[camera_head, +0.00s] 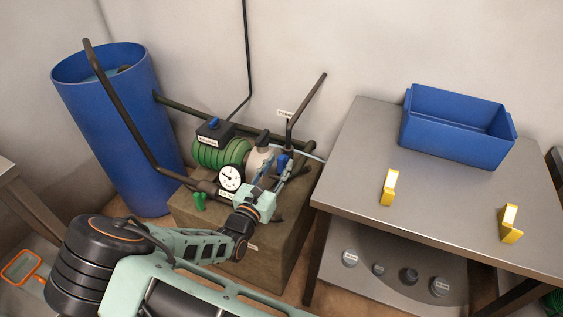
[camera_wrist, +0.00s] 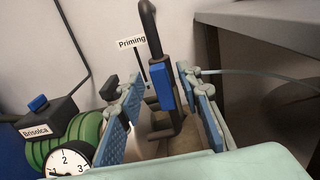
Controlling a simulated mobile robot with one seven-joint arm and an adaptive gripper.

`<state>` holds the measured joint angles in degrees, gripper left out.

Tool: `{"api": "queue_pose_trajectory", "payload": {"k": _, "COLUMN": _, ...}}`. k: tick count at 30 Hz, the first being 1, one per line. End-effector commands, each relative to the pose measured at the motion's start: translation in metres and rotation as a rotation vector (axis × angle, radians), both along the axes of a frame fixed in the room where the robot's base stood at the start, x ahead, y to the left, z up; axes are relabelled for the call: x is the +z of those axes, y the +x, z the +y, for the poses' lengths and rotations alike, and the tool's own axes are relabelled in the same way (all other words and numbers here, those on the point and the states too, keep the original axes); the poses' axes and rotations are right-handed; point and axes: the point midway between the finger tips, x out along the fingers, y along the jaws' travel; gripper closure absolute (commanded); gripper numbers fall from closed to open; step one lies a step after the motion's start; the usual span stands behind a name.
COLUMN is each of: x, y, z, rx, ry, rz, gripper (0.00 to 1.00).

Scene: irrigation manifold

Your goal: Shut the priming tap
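The blue handle stands upright along the pipe in the wrist view, and also shows small in the head view (camera_head: 284,161). My gripper (camera_wrist: 163,105) is open, with one blue-padded finger on each side of the tap and visible gaps to the handle. In the head view my gripper (camera_head: 279,178) reaches over the pump from the front. The tap's body is partly hidden there.
A green pump (camera_head: 220,153) with a black box and a round gauge (camera_head: 231,178) stands left of the tap. A blue barrel (camera_head: 125,140) is further left. A metal table (camera_head: 350,170) with a blue bin (camera_head: 455,140) and yellow pieces is close on the right.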

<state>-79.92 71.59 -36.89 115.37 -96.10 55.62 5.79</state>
Motion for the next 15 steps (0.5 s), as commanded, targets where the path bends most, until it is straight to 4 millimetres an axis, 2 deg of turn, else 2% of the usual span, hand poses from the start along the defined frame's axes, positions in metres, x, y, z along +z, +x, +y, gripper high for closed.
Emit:
{"api": "queue_pose_trajectory", "payload": {"k": 6, "x": 0.0, "y": 0.019, "z": -0.007, "rx": -0.001, "ry": 0.0, "rz": 0.0, "gripper": 0.67}}
{"api": "queue_pose_trajectory", "payload": {"k": 15, "x": 0.0, "y": 0.021, "z": -0.008, "rx": 0.0, "ry": -0.001, "rz": 0.001, "gripper": 0.67}}
